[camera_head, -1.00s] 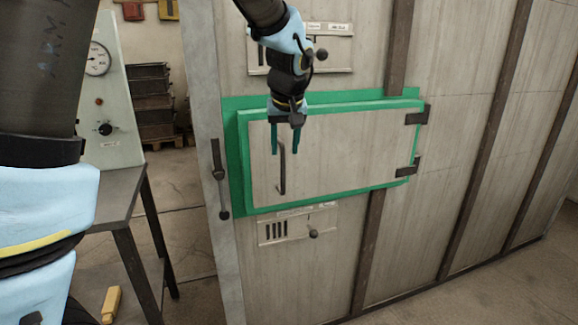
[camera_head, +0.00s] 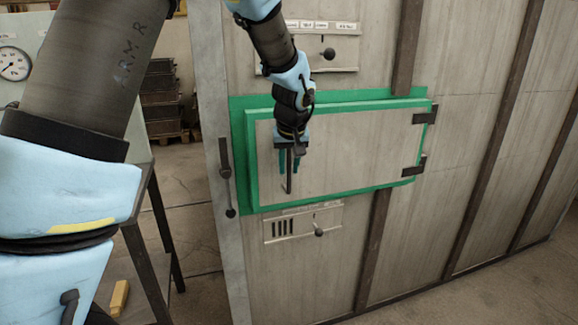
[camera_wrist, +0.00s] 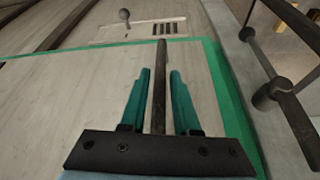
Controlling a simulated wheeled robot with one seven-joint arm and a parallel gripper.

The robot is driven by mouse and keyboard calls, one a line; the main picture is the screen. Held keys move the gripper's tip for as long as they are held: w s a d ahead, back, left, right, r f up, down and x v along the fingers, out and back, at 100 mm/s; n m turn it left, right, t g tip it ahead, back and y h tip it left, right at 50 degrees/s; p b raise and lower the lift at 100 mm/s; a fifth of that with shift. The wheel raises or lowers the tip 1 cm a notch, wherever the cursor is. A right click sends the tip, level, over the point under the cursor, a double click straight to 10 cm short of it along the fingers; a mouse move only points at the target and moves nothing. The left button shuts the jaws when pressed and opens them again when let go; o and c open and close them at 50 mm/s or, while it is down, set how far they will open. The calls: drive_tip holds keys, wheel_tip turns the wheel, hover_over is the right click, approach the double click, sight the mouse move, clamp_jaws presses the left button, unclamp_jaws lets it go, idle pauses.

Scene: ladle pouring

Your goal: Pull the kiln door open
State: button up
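The kiln door (camera_head: 350,150) is a pale panel with a green border, flat against the kiln front and closed. Its dark hinges (camera_head: 425,116) are on the right edge. The upright dark bar handle (camera_head: 289,186) is near the door's left edge. My gripper (camera_head: 289,168) is at the handle, pointing down, and covers its upper part. In the wrist view, the handle (camera_wrist: 160,90) runs between the two teal fingers of my gripper (camera_wrist: 160,73). A gap shows on each side, so the fingers are open around the bar, not pressed on it.
A dark lever (camera_head: 226,175) is on the kiln frame left of the door; it also shows in the wrist view (camera_wrist: 262,65). Vent plates with knobs are above and below (camera_head: 303,224) the door. A table (camera_head: 150,210) stands at the left. Floor shows at lower right.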

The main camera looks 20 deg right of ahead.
clamp_jaws()
idle(1.1)
